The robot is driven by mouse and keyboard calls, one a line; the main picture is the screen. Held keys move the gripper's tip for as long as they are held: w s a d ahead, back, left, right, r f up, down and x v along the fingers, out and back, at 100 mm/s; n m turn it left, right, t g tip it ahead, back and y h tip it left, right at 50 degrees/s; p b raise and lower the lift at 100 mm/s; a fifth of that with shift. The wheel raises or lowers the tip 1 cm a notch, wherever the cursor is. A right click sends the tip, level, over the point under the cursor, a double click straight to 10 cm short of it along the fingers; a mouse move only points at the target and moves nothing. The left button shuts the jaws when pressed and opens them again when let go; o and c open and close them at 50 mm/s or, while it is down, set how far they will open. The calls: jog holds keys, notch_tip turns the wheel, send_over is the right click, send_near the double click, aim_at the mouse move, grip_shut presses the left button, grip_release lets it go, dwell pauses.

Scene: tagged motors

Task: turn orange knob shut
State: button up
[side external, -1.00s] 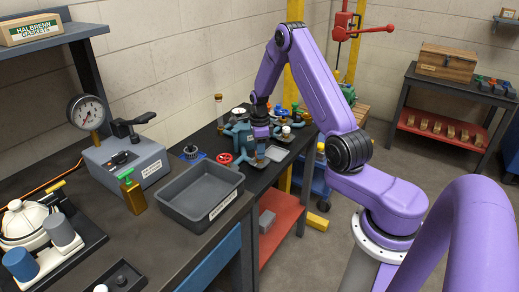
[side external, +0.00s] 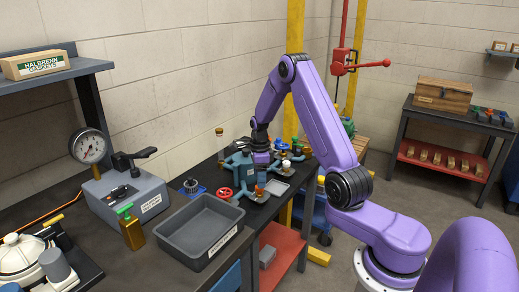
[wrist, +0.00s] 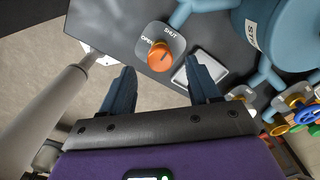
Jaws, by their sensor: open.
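The orange knob (wrist: 160,57) sits on a grey plate (wrist: 176,37) marked OPEN and SHUT in the wrist view. A dark line marks the knob's face; which label it points to, I cannot tell. My gripper (wrist: 161,66) is open and empty, with one dark finger on each side of the knob in that view. In the side view my gripper (side external: 262,172) is above the knob (side external: 260,190), which shows small below it. The blue-green motor body (side external: 238,168) stands just left of my gripper.
A red handwheel (side external: 224,193) and a grey bin (side external: 167,239) lie to the left on the dark bench. A small pale tray (wrist: 206,68) is right of the knob, close to my right finger. Several coloured knobs crowd the far right of the wrist view.

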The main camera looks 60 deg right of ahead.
notch_tip(320, 180, up, 14)
dwell(0.4)
jog(key=shift+r, duration=0.1)
jog(key=s+a+r+n, duration=0.1)
jog(key=s+a+n, duration=0.3)
jog(key=a+n, duration=0.6)
jog(key=s+a+r+n, duration=0.2)
jog(key=s+a+n, duration=0.1)
jog(key=a+n, duration=0.75)
jog(key=s+a+f+n, duration=0.1)
jog(key=s+a+n, duration=0.2)
jog(key=s+n, duration=0.6)
jog(key=s+a+n, duration=0.2)
jog(key=s+n, duration=0.8)
jog(key=s, duration=0.5)
jog(key=shift+a+f, duration=0.4)
